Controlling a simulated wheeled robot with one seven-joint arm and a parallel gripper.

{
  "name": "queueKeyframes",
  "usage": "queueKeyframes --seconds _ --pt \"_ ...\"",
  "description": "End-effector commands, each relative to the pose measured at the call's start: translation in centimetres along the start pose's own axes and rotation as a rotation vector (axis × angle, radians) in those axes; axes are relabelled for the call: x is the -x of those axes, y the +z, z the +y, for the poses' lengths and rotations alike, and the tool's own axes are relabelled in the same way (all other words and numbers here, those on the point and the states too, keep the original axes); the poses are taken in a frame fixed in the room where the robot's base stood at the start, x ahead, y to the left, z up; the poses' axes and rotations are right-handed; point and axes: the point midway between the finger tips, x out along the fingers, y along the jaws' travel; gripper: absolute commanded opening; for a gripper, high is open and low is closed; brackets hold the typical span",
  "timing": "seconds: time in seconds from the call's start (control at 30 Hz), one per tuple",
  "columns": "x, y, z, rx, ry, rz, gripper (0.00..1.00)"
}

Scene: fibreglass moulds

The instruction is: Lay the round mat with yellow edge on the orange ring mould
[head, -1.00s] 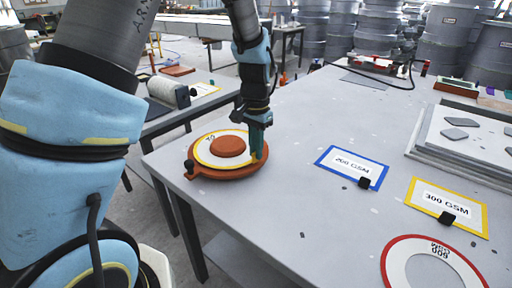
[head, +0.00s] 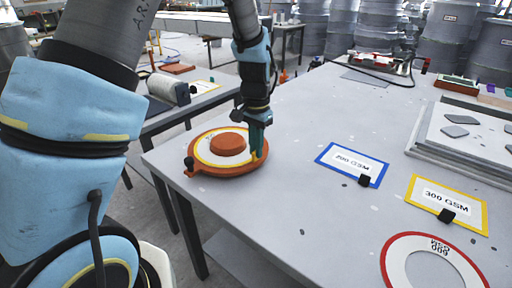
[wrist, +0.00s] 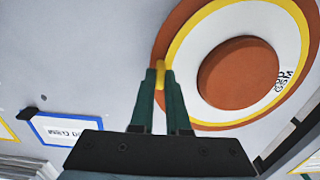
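The round white mat with yellow edge (head: 205,152) lies over the orange ring mould (head: 205,171) at the table's near left corner. The mould's raised orange centre shows through the mat's hole. In the wrist view the mat (wrist: 200,40) surrounds that centre, and the mould's orange rim (wrist: 309,22) shows outside the yellow edge. My gripper (head: 257,155) is at the mat's right side; in the wrist view its green fingertips (wrist: 160,75) are closed on a bit of the yellow edge. Whether the mat rests flat all round cannot be told.
A blue-framed card (head: 352,160) and a yellow-framed card (head: 465,212) lie to the right. A white ring mat with red edge (head: 398,262) lies at the front right. A grey plate with pads (head: 440,130) is at the far right.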

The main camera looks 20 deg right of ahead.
Motion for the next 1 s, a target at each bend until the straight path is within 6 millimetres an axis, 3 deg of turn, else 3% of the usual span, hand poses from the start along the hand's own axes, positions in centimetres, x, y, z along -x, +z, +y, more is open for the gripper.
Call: queueKeyframes --seconds 0.07,0.3,0.67,1.0 --pt "0.0 0.0 0.0 0.000 0.000 0.000 0.22" --pt "0.0 0.0 0.0 0.000 0.000 0.000 0.49" --pt "0.7 -0.1 0.0 0.000 0.000 0.002 0.49" --pt "6.8 -0.1 0.0 0.000 -0.001 0.006 0.49"
